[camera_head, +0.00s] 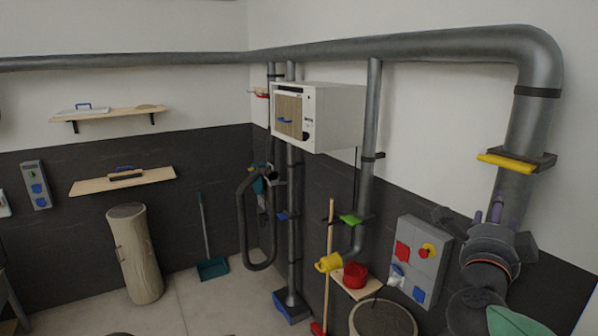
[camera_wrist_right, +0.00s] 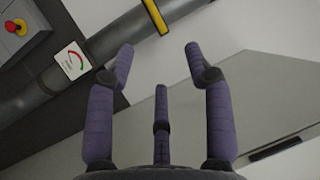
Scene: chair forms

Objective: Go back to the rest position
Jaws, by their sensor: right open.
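My right gripper (camera_head: 487,212) is at the right side of the head view, raised in front of the wall and the large grey pipe (camera_head: 528,115). Its purple fingers point up. In the right wrist view the gripper (camera_wrist_right: 159,55) shows its fingers spread apart, with nothing between them. The gripper is open and empty. My left gripper is not in view.
A yellow slide handle (camera_head: 507,162) sits on the pipe above the right gripper. A grey control box (camera_head: 422,255) with a red button is left of it. A white cabinet (camera_head: 340,110) hangs on the wall. The floor (camera_head: 190,300) at the lower left shows free room.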

